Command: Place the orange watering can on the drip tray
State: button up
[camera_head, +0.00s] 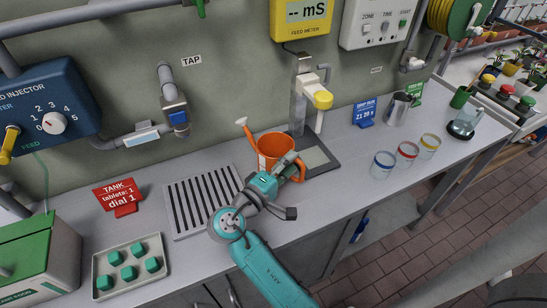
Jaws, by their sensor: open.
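The orange watering can (272,147) stands upright at the middle of the grey counter, its spout pointing up and left and its handle toward the right front. My gripper (293,172) is open at the handle side; it hides the can's lower front, and I cannot tell whether it touches the handle. A slotted tray with dark bars (170,197) lies left of the can, below the tap (174,108). A dark-framed flat plate (330,168) lies just right of the can, under a dispenser with a yellow knob (322,99). No label shows which is the drip tray.
A red tank sign (122,195) and a tray of green cubes (103,291) are at the left. Several glass jars (383,164), a blue sign (364,113) and a metal jug (398,108) stand at the right. The slotted tray's surface is empty.

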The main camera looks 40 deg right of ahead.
jog(key=shift+w+d, duration=0.15)
jog(key=shift+d, duration=0.55)
jog(key=shift+w+d, duration=0.1)
jog(key=shift+d, duration=0.55)
grip_shut()
